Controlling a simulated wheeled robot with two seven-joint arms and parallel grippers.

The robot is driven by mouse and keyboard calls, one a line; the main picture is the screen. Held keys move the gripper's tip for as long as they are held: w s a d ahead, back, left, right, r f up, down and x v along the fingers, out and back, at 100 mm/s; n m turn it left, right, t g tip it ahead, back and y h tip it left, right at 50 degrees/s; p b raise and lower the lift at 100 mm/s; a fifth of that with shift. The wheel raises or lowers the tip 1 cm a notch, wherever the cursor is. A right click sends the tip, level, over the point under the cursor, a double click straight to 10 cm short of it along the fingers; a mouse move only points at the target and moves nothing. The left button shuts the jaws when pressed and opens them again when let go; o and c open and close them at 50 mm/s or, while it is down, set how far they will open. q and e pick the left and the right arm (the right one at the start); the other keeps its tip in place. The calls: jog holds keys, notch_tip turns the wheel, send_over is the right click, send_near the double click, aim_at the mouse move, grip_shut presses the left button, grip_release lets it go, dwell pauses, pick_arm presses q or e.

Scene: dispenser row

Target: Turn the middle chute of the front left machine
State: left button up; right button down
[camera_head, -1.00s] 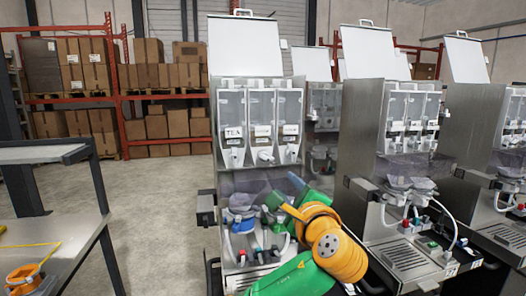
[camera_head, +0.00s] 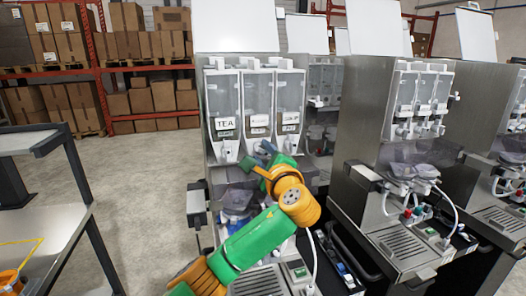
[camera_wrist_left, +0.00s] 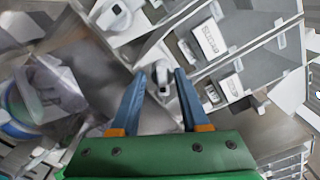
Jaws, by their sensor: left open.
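The front left machine (camera_head: 215,160) stands upright at the middle of the head view, with three clear canisters, the left one labelled TEA. The middle canister (camera_head: 258,95) has its chute below, largely hidden behind my left gripper (camera_head: 257,155). That gripper is open, its blue fingers raised to chute height. The white left chute (camera_head: 227,150) shows just left of it. In the left wrist view, my open fingers (camera_wrist_left: 160,78) point at a small white chute (camera_wrist_left: 163,88) seen between them. I cannot tell whether they touch it. My right gripper is not in view.
Another dispenser machine (camera_head: 355,150) stands close on the right. A grey metal table (camera_head: 60,235) is at the left. A red rack with cardboard boxes (camera_head: 140,100) is at the back. Bare floor lies between table and machine.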

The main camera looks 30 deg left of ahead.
pick_arm(q)
jog(key=shift+s+d+r, duration=0.1)
jog(key=shift+d, duration=0.15)
grip_shut()
